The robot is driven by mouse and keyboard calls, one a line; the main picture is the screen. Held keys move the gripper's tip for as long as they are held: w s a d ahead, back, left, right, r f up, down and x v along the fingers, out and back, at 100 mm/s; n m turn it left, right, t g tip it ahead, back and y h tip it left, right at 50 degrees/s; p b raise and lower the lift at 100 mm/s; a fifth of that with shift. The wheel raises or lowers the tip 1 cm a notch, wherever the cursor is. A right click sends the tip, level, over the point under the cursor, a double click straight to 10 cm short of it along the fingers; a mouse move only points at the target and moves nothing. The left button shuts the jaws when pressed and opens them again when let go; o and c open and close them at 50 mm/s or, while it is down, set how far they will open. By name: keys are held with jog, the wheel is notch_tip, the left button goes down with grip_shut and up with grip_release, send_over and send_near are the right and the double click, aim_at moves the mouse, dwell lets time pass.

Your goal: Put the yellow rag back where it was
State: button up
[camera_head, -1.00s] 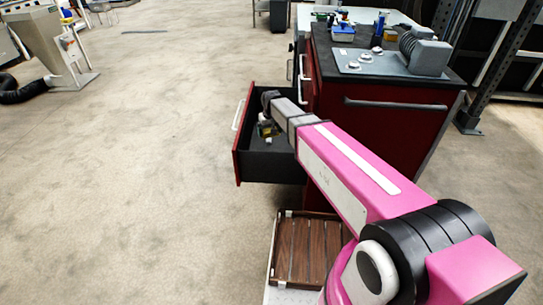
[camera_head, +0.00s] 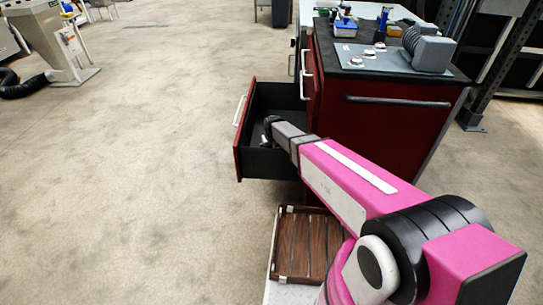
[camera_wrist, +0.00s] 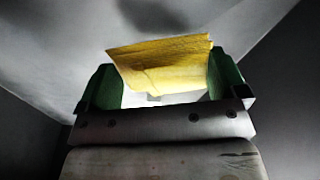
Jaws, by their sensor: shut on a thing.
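The yellow rag (camera_wrist: 160,62) is between the green fingers of my gripper (camera_wrist: 165,85) in the wrist view, and the gripper is shut on it. Dark drawer walls and a pale grey surface lie around and beyond it. In the head view my gripper (camera_head: 265,138) is down inside the open drawer (camera_head: 237,163) of the red cabinet (camera_head: 380,135). The rag cannot be made out in the head view. I cannot tell whether the rag touches the drawer floor.
The drawer's red front and handle stick out to the left. A wooden slatted tray (camera_head: 287,240) is below, near my base. The cabinet top holds a grey plate (camera_head: 385,62) with parts and a blue box (camera_head: 344,29).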

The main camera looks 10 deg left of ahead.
jog(key=shift+f, duration=1.8)
jog(key=shift+f, duration=0.15)
jog(key=o, duration=0.7)
jog(key=shift+c, duration=0.2)
jog(key=shift+s+d+r, duration=0.1)
jog(key=shift+s+r, duration=0.1)
jog(key=shift+r, duration=1.75)
jog(key=shift+s+d+r, duration=0.1)
jog(key=shift+s+r, duration=0.1)
jog(key=shift+r, duration=1.75)
